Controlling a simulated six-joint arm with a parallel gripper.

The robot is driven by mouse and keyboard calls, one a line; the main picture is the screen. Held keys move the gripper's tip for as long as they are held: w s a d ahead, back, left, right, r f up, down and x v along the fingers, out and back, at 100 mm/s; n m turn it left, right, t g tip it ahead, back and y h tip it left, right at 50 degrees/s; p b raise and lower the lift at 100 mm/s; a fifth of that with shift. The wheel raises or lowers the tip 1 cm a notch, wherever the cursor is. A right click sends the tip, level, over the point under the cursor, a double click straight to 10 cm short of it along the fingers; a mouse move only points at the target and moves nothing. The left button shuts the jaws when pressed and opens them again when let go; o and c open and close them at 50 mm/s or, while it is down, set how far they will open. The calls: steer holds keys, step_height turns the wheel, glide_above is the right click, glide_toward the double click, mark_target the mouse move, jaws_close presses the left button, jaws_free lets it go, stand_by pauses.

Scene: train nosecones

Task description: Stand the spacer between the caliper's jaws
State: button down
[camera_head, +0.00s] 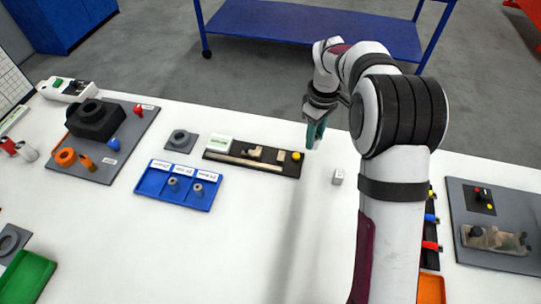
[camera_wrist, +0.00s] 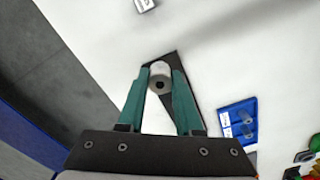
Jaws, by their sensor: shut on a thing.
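My gripper (camera_head: 315,134) hangs above the table, just right of the caliper's right end in the head view. In the wrist view its teal fingers (camera_wrist: 160,85) are shut on the spacer (camera_wrist: 160,70), a pale grey cylinder with a dark hole in its end. The spacer cannot be made out in the head view. The caliper (camera_head: 240,161) has a beige beam and upright jaws (camera_head: 255,152) on a black base (camera_head: 222,157), with a yellow knob (camera_head: 296,156) at its right end. In the wrist view the black base (camera_wrist: 189,113) is partly hidden behind my fingers.
A blue tray (camera_head: 194,201) with two small spacers stands in front of the caliper. A small white block (camera_head: 338,177) lies to the right. A grey square piece with a ring (camera_head: 180,141) is left of the caliper. The white table (camera_head: 270,240) in front is clear.

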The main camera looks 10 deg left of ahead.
steer(key=a+f, duration=0.2)
steer(key=a, duration=0.2)
steer(key=w+a+f, duration=0.1)
steer(key=a+f, duration=0.1)
steer(key=a, duration=0.2)
steer(key=a+f, duration=0.3)
steer(key=shift+w+a, duration=0.15)
steer(key=shift+a, duration=0.25)
steer(key=shift+f, duration=1.95)
steer(key=c, duration=0.6)
jaws_free()
steer(key=shift+f, duration=0.1)
